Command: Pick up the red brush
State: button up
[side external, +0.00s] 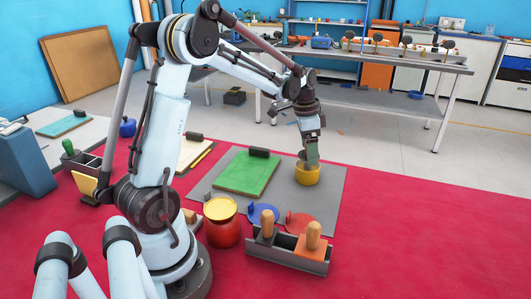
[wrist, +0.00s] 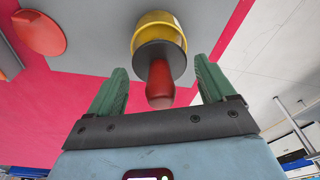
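A red rounded handle (wrist: 160,82) with a dark grey disc (wrist: 157,61) stands at a yellow round pot (wrist: 158,30) in the wrist view; it is likely the red brush, but its bristles are hidden. The yellow pot also shows in the side view (side external: 307,177), on the right part of a grey mat (side external: 325,200). My gripper (wrist: 160,66) is open, with one green finger on each side of the red handle and visible gaps between. In the side view my gripper (side external: 312,158) is just above the pot and hides the handle.
A green board (side external: 247,173) lies left of the pot. Blue (side external: 263,213) and red (side external: 300,222) discs lie in front. A grey tray (side external: 283,250) holds wooden-handled tools. A red pot with a yellow top (side external: 222,232) stands near my base.

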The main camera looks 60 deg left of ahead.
jog(key=c, duration=0.8)
jog(key=shift+c, duration=0.2)
jog(key=shift+r, duration=0.1)
jog(key=shift+r, duration=0.5)
jog(key=r, duration=0.1)
jog(key=d+r, duration=0.1)
jog(key=r, duration=0.1)
jog(key=shift+d+r, duration=0.1)
jog(key=shift+r, duration=0.2)
jog(key=s+d+r, duration=0.1)
jog(key=d+r, duration=0.5)
jog(key=d, duration=0.4)
jog(key=shift+s+d+r, duration=0.15)
jog(key=shift+s+d, duration=0.05)
jog(key=shift+s, duration=0.1)
jog(key=o, duration=0.5)
jog(key=c, duration=0.4)
